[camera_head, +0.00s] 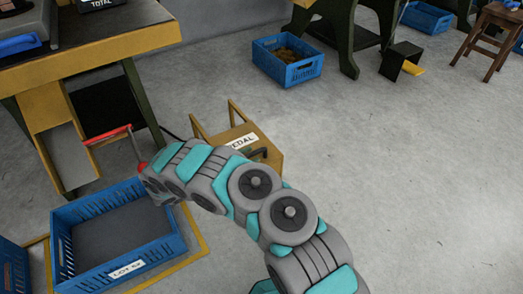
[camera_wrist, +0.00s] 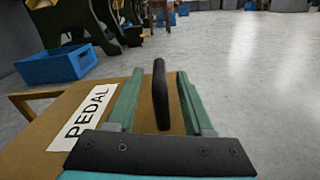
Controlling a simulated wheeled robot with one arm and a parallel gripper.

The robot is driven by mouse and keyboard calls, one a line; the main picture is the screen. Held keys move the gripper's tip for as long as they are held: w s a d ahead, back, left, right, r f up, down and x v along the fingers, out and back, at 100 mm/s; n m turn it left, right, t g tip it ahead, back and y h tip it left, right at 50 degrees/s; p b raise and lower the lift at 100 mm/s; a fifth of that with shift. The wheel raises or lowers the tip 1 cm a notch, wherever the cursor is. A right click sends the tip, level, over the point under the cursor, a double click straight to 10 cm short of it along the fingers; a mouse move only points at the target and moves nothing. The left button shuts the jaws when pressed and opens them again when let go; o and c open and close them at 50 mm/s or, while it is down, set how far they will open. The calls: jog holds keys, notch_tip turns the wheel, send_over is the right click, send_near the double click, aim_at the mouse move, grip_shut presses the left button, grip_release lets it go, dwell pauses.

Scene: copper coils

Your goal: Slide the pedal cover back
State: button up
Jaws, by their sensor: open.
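The pedal cover (camera_head: 270,151) is a tan box-like piece with a white PEDAL label, on the floor in the middle of the head view. Its top also shows in the wrist view (camera_wrist: 50,160). A black upright handle (camera_wrist: 160,95) stands on it. My gripper (camera_wrist: 160,73) is open. Its two teal fingers lie on either side of the handle, with a visible gap on each side.
A blue crate (camera_head: 176,243) with a LOT label stands left of my arm. A red-handled bar (camera_head: 108,134) is above it, beside a yellow-edged table (camera_head: 115,48). Another blue crate (camera_head: 304,73) holds brownish pieces farther back.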

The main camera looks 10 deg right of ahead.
aim_at(262, 150)
jog(key=shift+x, duration=2.35)
grip_shut()
